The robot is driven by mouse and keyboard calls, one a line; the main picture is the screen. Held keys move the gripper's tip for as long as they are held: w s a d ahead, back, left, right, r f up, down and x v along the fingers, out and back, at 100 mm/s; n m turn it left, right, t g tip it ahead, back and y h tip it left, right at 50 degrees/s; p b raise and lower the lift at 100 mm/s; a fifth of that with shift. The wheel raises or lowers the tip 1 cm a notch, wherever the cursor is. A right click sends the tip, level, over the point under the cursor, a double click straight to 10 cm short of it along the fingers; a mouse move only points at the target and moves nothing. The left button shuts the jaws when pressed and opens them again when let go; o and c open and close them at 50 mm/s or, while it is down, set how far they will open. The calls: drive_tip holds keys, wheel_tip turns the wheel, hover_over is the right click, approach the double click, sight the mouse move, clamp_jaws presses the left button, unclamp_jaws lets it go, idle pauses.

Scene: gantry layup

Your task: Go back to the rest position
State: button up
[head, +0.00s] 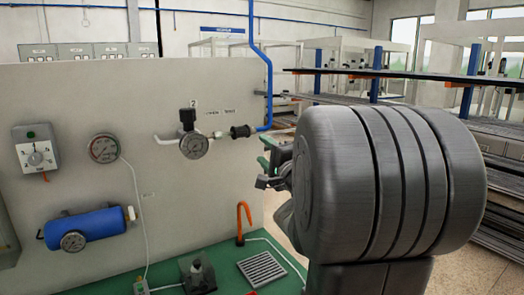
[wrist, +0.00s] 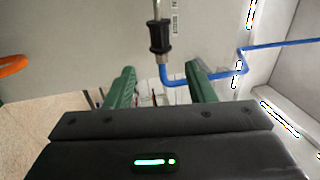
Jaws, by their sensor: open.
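My gripper (head: 268,163) shows in the head view just right of the panel, mostly hidden behind my own large grey arm joint. In the wrist view, the two green fingers of my gripper (wrist: 160,85) stand apart with nothing between them. A black fitting (wrist: 160,37) on the blue pipe (wrist: 205,81) lies beyond the fingertips. In the head view the same black fitting (head: 241,132) sits on the panel, left of the blue pipe (head: 268,90), a little above and left of my gripper.
The grey panel (head: 90,90) carries a gauge with a black valve (head: 194,146), a round gauge (head: 103,148), a dial box (head: 36,152) and a blue cylinder (head: 85,229). Racks stand behind.

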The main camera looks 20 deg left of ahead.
sight(243, 134)
drive_tip(key=shift+a, duration=0.1)
drive_tip(key=p+x, duration=0.2)
drive_tip(key=x, duration=1.2)
drive_tip(key=shift+s, duration=0.1)
drive_tip(key=shift+s+a+f, duration=0.1)
drive_tip(key=shift+s, duration=0.15)
